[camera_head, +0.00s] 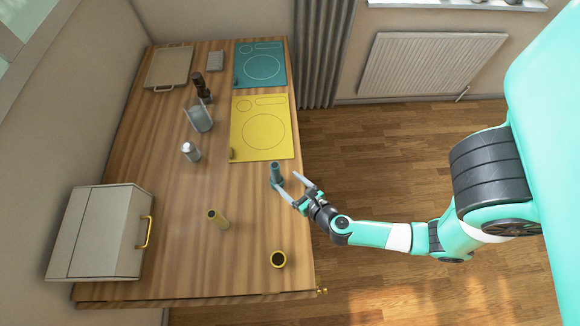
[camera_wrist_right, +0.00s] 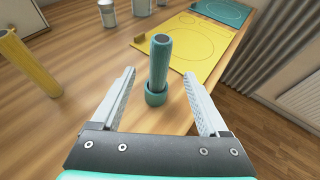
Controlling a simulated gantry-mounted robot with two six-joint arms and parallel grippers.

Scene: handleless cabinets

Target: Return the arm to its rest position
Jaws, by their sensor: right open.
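My right gripper (camera_head: 292,190) is at the counter's right edge, its fingers spread and empty. In the right wrist view its open fingers (camera_wrist_right: 165,105) lie to either side of a teal cylinder (camera_wrist_right: 160,62) standing upright in a small teal ring-like base (camera_wrist_right: 156,95). The cylinder also shows in the head view (camera_head: 275,171), just beyond the fingertips. I cannot tell whether a finger touches it. My left gripper is not in view.
Open floor (camera_head: 370,180) lies to the right.

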